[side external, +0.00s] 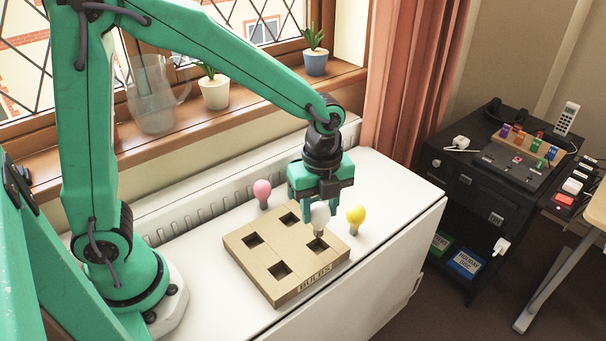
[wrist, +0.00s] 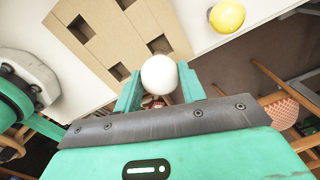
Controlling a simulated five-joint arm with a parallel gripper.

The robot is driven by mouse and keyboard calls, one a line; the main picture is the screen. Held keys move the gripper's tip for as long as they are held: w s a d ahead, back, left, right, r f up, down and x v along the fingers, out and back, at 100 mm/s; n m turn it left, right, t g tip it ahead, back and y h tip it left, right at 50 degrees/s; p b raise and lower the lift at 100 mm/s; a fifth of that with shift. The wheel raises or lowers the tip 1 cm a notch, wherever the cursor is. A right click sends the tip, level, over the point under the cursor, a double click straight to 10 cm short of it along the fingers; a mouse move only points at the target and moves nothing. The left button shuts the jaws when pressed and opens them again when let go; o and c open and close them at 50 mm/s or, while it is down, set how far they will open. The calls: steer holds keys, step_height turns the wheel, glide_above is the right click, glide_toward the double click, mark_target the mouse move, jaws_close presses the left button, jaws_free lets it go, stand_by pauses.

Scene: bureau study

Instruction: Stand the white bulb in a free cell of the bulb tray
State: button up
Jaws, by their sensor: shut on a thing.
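The white bulb (side external: 319,213) is held by my gripper (side external: 318,200), with its base pointing down over the front-right part of the bulb tray. In the wrist view the white bulb (wrist: 160,75) sits between the two fingers of my gripper (wrist: 161,88). The bulb tray (side external: 262,267) is a tan block with square cells, and its cells look empty. The bulb's base is close above or at the mouth of the right cell (side external: 318,245); I cannot tell whether it is inside. The tray (wrist: 90,50) also shows at the upper left in the wrist view.
A pink bulb (side external: 262,193) stands behind the tray and a yellow bulb (side external: 356,217) stands to its right, close to my gripper. The white top (side external: 395,190) is clear farther right. A radiator (side external: 190,224) and window sill (side external: 240,109) run along the back.

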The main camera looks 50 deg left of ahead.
mark_target(319, 229)
steer(key=shift+f, duration=1.35)
steer(key=shift+f, duration=1.85)
stand_by(1.5)
steer(key=o, duration=0.9)
steer(key=shift+r, duration=0.1)
steer(key=shift+r, duration=3.4)
steer(key=shift+r, duration=0.1)
